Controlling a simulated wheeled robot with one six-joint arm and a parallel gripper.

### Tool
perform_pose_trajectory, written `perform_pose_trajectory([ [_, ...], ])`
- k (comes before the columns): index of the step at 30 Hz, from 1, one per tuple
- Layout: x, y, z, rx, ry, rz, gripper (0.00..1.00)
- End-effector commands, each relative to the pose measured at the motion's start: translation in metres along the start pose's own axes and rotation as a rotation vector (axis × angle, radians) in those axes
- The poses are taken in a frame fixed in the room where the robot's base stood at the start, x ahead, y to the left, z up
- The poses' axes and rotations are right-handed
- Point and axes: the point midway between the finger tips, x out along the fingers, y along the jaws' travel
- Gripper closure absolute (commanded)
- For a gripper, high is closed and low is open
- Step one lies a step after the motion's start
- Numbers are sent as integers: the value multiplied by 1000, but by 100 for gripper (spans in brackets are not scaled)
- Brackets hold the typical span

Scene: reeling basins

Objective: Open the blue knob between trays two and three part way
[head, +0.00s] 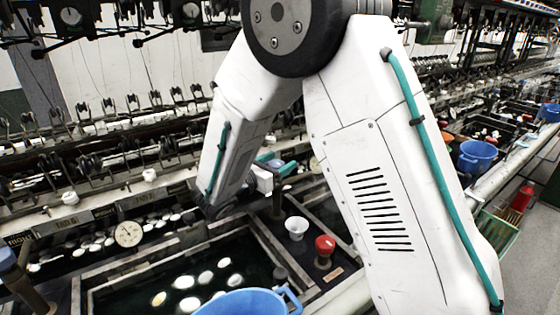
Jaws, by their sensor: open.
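My gripper (277,164), with teal fingers, is in the middle of the head view, partly behind my forearm. Its fingers look apart, reaching right from a white body. A dark brown post (278,206) stands just below the fingers. A dark blue knob (7,258) on a brown stem stands at the left edge, well away from my gripper. The tray labels on the rail are too small to read surely, so I cannot tell which trays flank either post.
A dark water basin (130,268) holds several white cocoons. A blue bucket (245,303) stands at its front. A dial gauge (129,233) and reeling machinery line the back.

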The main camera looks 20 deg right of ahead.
Motion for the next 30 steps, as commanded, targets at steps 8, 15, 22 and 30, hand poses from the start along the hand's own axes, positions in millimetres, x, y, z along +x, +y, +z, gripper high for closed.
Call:
perform_pose_trajectory([
  [8,14,0,0,0,1,1,38],
  [15,13,0,0,0,1,1,60],
  [22,13,0,0,0,1,3,82],
  [30,12,1,0,-1,1,67,82],
])
